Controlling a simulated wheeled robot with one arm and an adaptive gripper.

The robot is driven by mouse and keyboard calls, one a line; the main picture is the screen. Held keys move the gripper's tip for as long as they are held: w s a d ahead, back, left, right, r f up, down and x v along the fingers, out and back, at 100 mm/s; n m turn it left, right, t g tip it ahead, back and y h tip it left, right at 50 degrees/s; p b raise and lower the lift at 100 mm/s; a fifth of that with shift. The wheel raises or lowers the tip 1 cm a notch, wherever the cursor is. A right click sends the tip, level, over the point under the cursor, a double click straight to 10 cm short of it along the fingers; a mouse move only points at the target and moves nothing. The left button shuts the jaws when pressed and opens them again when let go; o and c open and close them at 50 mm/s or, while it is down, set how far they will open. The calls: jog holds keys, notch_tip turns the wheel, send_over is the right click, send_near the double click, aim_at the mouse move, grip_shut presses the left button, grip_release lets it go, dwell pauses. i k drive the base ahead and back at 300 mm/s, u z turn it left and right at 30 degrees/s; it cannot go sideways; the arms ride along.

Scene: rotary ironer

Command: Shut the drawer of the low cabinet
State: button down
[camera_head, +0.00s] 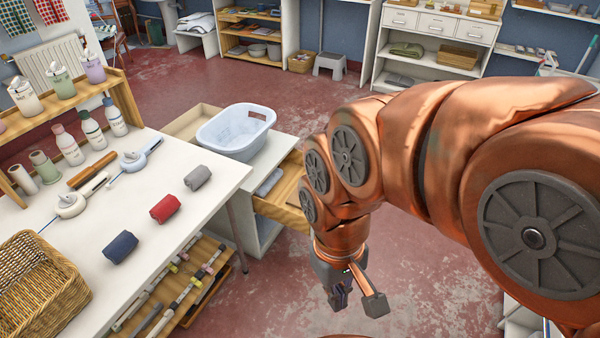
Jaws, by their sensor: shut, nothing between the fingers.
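The low cabinet (258,240) is white and stands just beyond the right end of the worktable. Its wooden drawer (284,208) sticks out on the right side of the cabinet. Part of the drawer is hidden behind my arm, so I cannot tell how far it reaches. My gripper (349,291) points down over the red floor, to the right of the drawer and nearer to me. It is shut and empty, and apart from the drawer in the picture.
A pale blue laundry basket (232,134) stands on the cabinet. The white worktable (200,230) on the left holds rolled cloths, bottles and a wicker basket (38,290). Shelves line the back wall. The red floor (270,300) below the cabinet is clear.

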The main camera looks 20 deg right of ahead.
aim_at(272, 206)
jog(key=u, duration=0.25)
jog(key=i, duration=0.7)
jog(key=z, duration=0.5)
jog(key=i, duration=0.9)
jog(key=z, duration=0.75)
